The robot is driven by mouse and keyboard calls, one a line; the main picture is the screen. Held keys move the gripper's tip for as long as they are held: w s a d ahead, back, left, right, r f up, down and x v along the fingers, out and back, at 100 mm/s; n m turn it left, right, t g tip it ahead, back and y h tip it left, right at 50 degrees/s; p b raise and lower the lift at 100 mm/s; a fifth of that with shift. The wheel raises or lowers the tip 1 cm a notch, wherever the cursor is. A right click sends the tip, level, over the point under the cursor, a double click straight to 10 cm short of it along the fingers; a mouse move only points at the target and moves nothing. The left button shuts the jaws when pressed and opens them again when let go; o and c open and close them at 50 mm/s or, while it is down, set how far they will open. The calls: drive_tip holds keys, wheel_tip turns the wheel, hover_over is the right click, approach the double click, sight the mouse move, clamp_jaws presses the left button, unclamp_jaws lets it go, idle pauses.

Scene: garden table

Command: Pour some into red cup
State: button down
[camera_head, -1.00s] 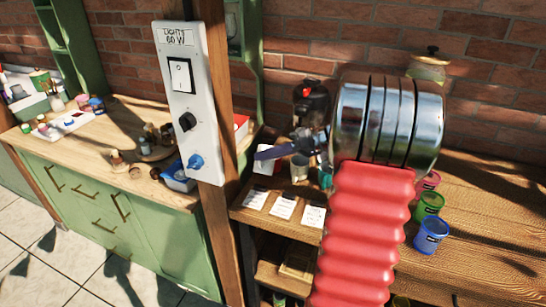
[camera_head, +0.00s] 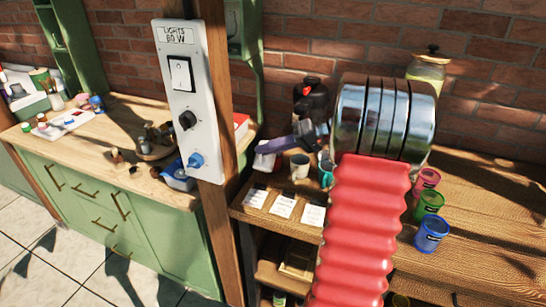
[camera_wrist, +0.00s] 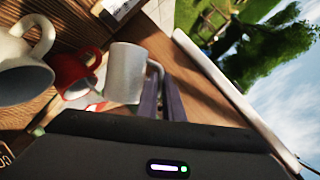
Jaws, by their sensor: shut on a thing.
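My gripper (camera_wrist: 162,104) is shut on the handle of a pale grey-white mug (camera_wrist: 127,72), which is in front of the dark purple fingers in the wrist view. The mug's inside and contents are hidden. A red cup (camera_wrist: 74,72) is just left of the held mug in the wrist view, with a cream mug (camera_wrist: 22,68) further left. The wrist view is strongly rolled. In the head view, my gripper (camera_head: 284,144) reaches left over the back of the bench, with a small white shape at its tip. I cannot make out the red cup there.
In the head view a pale mug (camera_head: 300,166) and a teal mug (camera_head: 326,172) stand close by the gripper. A dark urn (camera_head: 311,100) is behind. White cards (camera_head: 284,206) lie in front. Pink, green and blue buckets (camera_head: 432,235) stand at right. A wooden post rises at left.

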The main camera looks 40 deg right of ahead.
drive_tip(key=shift+w+d+r+m+p, duration=0.15)
drive_tip(key=shift+d+r+m+p, duration=0.2)
drive_tip(key=shift+p, duration=0.1)
idle(0.8)
drive_tip(key=shift+a, duration=0.1)
drive_tip(key=shift+s+a+f+n, duration=0.25)
drive_tip(key=shift+a+f+n, duration=0.1)
drive_tip(key=shift+f+n, duration=0.25)
drive_tip(key=shift+s+a+f+n+h, duration=0.15)
drive_tip(key=shift+a+n+h, duration=0.15)
drive_tip(key=shift+h, duration=0.2)
drive_tip(key=shift+s+a+f+n+t+h+b, duration=0.15)
drive_tip(key=shift+s+a+n+t+h+b, duration=0.2)
drive_tip(key=shift+a+n, duration=0.3)
drive_tip(key=shift+s+a+f+n+t+h+b, duration=0.1)
drive_tip(key=shift+s+a+n+t+h+b, duration=0.1)
drive_tip(key=shift+s+a+n+h, duration=0.4)
drive_tip(key=shift+s+a+f+n+t+h+b, duration=0.2)
drive_tip(key=shift+s+a+n+t, duration=0.15)
drive_tip(key=shift+a, duration=0.5)
